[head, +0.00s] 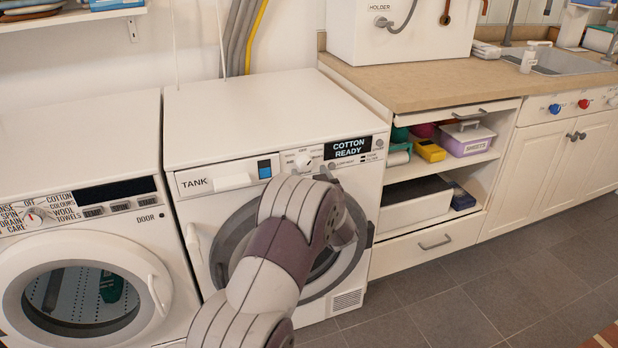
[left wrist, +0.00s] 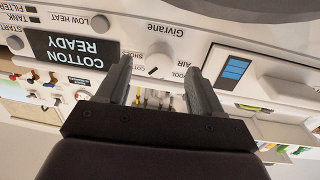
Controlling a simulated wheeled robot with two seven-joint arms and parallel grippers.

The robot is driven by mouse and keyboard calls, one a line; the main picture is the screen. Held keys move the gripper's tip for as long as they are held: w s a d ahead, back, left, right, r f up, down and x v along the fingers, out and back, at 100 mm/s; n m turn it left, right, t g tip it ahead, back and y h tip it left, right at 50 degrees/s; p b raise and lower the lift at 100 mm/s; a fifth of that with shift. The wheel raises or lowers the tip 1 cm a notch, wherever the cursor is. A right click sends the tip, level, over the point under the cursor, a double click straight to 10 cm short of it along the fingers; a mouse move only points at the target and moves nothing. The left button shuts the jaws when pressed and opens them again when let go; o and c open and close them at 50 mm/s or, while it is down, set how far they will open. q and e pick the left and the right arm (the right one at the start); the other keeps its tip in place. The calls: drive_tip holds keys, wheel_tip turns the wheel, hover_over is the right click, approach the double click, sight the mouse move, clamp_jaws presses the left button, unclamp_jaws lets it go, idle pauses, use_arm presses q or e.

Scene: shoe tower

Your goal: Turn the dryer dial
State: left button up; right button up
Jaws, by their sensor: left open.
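The white dryer (head: 260,118) stands in the middle of the head view, and its display (head: 348,147) reads COTTON READY. The round white dial (head: 303,160) is left of the display on the front panel. In the left wrist view, which is upside down, the dial (left wrist: 158,64) shows between the two fingertips of my left gripper (left wrist: 158,72). The jaws are open and empty, one finger to each side of the dial; I cannot tell whether they touch it. In the head view my left arm hides most of this gripper. My right gripper is not in view.
A washer (head: 75,235) stands left of the dryer. A counter (head: 430,85) with open shelves stands at the right. The tiled floor (head: 500,290) at the lower right is clear.

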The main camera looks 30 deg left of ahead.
use_arm(q)
drive_tip(key=shift+x, duration=1.05)
drive_tip(key=c, duration=1.1)
drive_tip(key=shift+o, duration=0.2)
